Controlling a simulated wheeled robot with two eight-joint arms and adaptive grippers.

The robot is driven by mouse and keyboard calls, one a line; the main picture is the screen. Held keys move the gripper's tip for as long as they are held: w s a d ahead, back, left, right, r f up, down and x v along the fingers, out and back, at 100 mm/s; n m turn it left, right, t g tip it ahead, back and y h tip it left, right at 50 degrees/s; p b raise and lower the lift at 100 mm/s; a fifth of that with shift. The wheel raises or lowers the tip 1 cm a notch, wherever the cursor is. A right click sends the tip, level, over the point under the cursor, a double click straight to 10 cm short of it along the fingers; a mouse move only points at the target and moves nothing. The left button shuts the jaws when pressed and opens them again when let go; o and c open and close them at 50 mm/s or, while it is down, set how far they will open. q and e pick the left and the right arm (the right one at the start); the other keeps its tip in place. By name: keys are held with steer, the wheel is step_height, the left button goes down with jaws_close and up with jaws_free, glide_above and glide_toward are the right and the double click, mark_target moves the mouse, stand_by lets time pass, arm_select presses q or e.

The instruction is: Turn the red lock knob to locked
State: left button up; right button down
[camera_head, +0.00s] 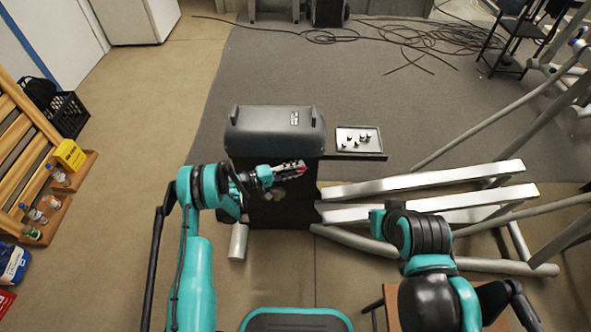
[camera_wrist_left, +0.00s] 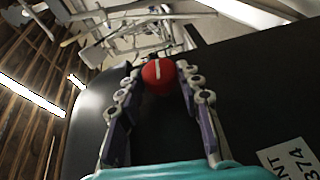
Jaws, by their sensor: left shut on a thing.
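The red lock knob (camera_wrist_left: 158,80) shows in the left wrist view, round with a white line across its face that runs nearly up and down in the picture. My left gripper (camera_wrist_left: 157,74) has its two fingers on either side of the knob, shut on it. In the head view my left gripper (camera_head: 290,168) is at the near upper side of the dark machine housing (camera_head: 275,132), with a bit of red at its fingertips. My right arm's end (camera_head: 378,219) is to the right, apart from the housing; its fingers cannot be made out.
A tray (camera_head: 345,148) with small parts adjoins the housing's right side. Pale metal rails (camera_head: 440,178) and tubes of the machine extend right. A white label (camera_wrist_left: 290,160) shows near the knob. Wooden shelves with bottles (camera_head: 60,175) stand far left; floor between is clear.

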arm_select(q)
steer(key=o, duration=1.1)
steer(key=shift+o, duration=0.2)
steer(key=v, duration=1.2)
